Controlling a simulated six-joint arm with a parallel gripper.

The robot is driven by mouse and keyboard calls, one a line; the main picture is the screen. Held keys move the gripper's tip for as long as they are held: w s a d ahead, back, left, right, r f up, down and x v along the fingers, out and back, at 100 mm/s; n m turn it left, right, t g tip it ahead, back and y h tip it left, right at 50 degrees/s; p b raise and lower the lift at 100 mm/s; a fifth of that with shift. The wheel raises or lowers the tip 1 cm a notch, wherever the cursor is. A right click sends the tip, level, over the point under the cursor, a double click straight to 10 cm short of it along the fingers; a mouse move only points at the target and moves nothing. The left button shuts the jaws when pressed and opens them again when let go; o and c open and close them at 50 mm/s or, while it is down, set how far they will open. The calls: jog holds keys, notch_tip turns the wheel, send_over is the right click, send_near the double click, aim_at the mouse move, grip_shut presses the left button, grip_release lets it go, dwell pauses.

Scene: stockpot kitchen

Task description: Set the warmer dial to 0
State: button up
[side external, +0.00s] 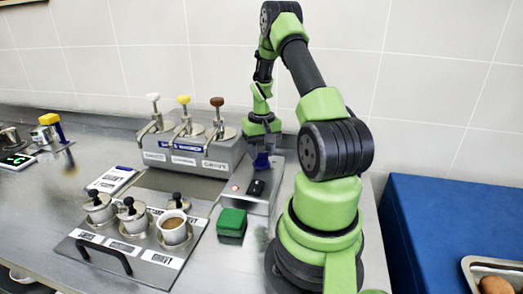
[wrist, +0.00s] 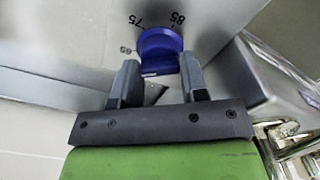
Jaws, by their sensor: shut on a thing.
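The warmer dial (wrist: 158,42) is a round blue knob with a raised grip bar, in the upper middle of the wrist view. Printed numbers, 75 and 85 among them, sit around its rim; no 0 mark is in view, and I cannot tell which mark it points at. My gripper (wrist: 158,76) is shut on the dial's grip bar, one dark finger on each side. In the side view the blue dial (side external: 262,161) shows just below my gripper (side external: 262,149), on the grey warmer unit (side external: 240,197). My fingers partly hide it there.
A pump dispenser (side external: 190,158) with white, yellow and brown knobs stands left of the dial. A green box (side external: 231,223) and a tray with lidded pots and an open pot (side external: 173,232) stand in front. A blue block (side external: 440,215) is at the right.

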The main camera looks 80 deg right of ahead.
aim_at(262, 153)
jog(key=n, duration=0.5)
jog(key=shift+n, duration=0.3)
jog(key=n, duration=0.5)
dwell(0.4)
jog(key=o, duration=0.9)
jog(key=shift+o, duration=0.2)
notch_tip(262, 153, up, 10)
